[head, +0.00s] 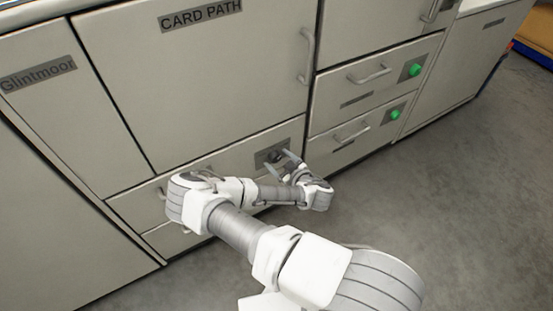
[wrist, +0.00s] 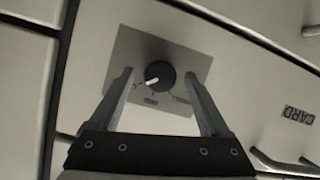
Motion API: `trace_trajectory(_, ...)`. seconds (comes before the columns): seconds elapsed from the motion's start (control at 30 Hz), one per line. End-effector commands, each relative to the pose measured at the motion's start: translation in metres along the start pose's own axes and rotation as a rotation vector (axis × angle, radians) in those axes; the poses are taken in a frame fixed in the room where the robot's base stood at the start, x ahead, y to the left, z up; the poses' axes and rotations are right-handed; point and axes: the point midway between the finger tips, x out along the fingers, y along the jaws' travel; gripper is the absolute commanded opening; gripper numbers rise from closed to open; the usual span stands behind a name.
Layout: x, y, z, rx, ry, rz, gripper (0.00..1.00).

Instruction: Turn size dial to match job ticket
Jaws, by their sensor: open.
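The size dial (wrist: 160,75) is a round black knob with a white pointer mark, on a grey plate (wrist: 197,64) that also shows in the head view (head: 262,160). In the wrist view the pointer is toward the lower left. Small labels sit below the knob; they are too small and tilted to read surely. My gripper (wrist: 158,78) is open and empty, its fingers apart on either side of the knob in the picture, with no visible contact. In the head view my gripper (head: 287,163) is at the dial plate. No job ticket shows in either view.
The dial plate is on a low drawer front under the CARD PATH door (head: 215,75), which has a vertical handle (head: 306,58). To the right, two drawers have handles and green lights (head: 415,70). The grey floor (head: 430,200) is clear at the right.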

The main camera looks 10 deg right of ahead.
Motion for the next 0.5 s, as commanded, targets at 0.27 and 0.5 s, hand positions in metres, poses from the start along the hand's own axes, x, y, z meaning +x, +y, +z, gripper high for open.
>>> trace_trajectory(0.27, -0.0003, 0.0002, 0.0003, 0.0, 0.0, 0.0, 0.81)
trace_trajectory(0.5, -0.0002, 0.0002, 0.0003, 0.0, 0.0, 0.0, 0.43)
